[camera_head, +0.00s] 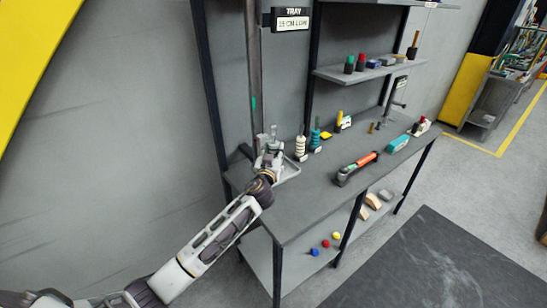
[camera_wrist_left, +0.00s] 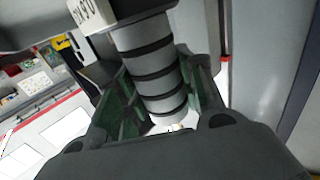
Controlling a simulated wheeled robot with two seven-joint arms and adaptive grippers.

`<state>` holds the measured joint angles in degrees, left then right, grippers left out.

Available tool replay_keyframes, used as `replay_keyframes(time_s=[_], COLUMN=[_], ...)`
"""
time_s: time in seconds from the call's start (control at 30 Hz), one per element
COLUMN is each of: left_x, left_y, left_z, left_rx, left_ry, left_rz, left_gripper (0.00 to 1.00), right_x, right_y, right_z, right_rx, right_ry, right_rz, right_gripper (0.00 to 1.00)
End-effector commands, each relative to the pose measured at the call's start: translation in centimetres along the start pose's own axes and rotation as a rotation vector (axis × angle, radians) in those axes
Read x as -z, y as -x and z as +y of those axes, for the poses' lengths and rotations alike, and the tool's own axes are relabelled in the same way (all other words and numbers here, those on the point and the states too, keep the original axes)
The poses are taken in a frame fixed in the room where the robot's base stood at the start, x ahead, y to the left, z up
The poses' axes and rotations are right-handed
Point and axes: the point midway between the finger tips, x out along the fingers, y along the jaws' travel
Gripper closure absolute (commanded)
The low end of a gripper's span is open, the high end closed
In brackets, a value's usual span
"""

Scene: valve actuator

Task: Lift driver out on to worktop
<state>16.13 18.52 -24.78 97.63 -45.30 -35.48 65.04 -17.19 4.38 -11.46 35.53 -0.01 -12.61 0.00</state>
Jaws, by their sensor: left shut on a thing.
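My left gripper (camera_head: 268,162) is at the near left end of the grey worktop (camera_head: 310,195), over a small light tray (camera_head: 291,170). In the left wrist view its green-padded fingers (camera_wrist_left: 160,105) are shut on a grey cylinder with dark bands (camera_wrist_left: 150,65). This may be the driver's handle; I cannot tell for certain. A white labelled piece (camera_wrist_left: 93,14) is at the cylinder's upper end. The cylinder's lower end is partly hidden by my gripper. Whether it is clear of its holder cannot be told. My right gripper is not in view.
A white ribbed piece (camera_head: 300,148) and a teal one (camera_head: 315,135) stand just right of the gripper. An orange and dark tool (camera_head: 360,165) lies mid-worktop. A dark upright post (camera_head: 254,80) rises behind the gripper. The worktop's front left part is clear.

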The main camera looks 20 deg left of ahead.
Motion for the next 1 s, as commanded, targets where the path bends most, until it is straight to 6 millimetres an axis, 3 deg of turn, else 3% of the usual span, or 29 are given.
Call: replay_keyframes(time_s=[0.03,0.13,0.57,0.77,1.0], left_x=[0.0,0.0,0.6,2.0,5.1], left_y=[0.0,0.0,0.0,0.0,0.0], left_z=[0.0,0.0,0.0,0.0,0.0], left_rx=[0.0,0.0,0.0,0.0,0.0], left_ry=[0.0,0.0,0.0,0.002,0.003], left_rz=[0.0,0.0,0.005,0.007,0.008], left_gripper=[0.87,1.0,1.0,1.0,1.0], right_x=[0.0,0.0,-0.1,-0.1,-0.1], right_y=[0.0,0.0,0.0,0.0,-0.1], right_z=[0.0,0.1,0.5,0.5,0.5], right_rx=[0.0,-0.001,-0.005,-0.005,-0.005], right_ry=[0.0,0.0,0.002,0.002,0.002], right_rz=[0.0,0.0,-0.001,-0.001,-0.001], right_gripper=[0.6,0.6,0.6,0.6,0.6])
